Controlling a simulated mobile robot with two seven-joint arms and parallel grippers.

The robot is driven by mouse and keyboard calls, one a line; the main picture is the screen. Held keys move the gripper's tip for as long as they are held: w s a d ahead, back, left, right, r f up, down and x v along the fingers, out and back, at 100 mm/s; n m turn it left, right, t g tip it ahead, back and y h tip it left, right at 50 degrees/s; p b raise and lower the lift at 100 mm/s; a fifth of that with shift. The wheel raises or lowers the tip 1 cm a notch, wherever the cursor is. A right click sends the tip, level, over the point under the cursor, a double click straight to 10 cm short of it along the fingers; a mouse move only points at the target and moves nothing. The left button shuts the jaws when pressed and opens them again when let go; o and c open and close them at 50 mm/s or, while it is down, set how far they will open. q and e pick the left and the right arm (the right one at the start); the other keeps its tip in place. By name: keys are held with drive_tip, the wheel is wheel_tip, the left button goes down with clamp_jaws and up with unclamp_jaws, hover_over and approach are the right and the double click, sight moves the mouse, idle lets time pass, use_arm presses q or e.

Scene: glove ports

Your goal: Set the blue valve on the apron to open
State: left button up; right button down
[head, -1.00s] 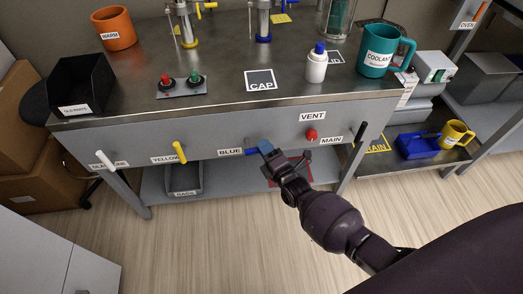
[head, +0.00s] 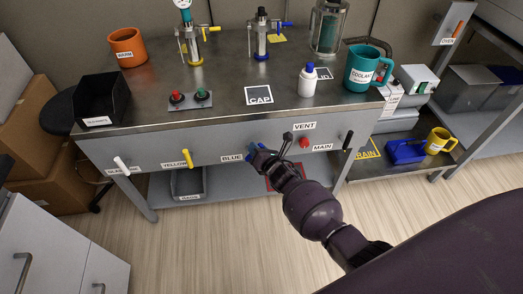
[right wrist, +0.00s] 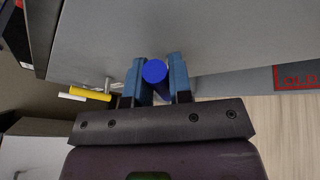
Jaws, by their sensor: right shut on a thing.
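The blue valve handle on the apron, beside the BLUE label, is mostly hidden by my right gripper (head: 257,152) in the head view. In the right wrist view the end of the blue valve handle (right wrist: 154,72) shows between the two fingers of my right gripper (right wrist: 155,82), which is shut on it. The handle's exact angle cannot be told from the head view. The grey apron (head: 140,150) runs along the front of the bench. My left gripper is not in view.
On the same apron are a white handle (head: 122,166), a yellow handle (head: 188,159), a red knob (head: 304,142) by VENT and a black handle (head: 347,141) by MAIN. A grey bin (head: 189,183) sits below. The floor in front is clear.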

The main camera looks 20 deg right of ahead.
drive_tip(key=shift+w+a+r+n+g+h, duration=0.2)
drive_tip(key=shift+a+r+n+g+h, duration=0.2)
drive_tip(key=shift+n, duration=0.3)
drive_tip(key=n, duration=0.1)
drive_tip(key=a+p, duration=0.1)
drive_tip(key=n+g+h, duration=0.1)
drive_tip(key=shift+w+a+r+n, duration=0.15)
drive_tip(key=shift+w+r+n, duration=0.1)
drive_tip(key=shift+n, duration=0.05)
drive_tip(key=shift+a+n+h+p, duration=0.25)
drive_tip(key=shift+n+h+p, duration=0.15)
drive_tip(key=shift+f, duration=0.15)
drive_tip(key=c, duration=1.1)
unclamp_jaws()
drive_tip(key=shift+o, duration=0.3)
drive_tip(key=shift+a, duration=0.1)
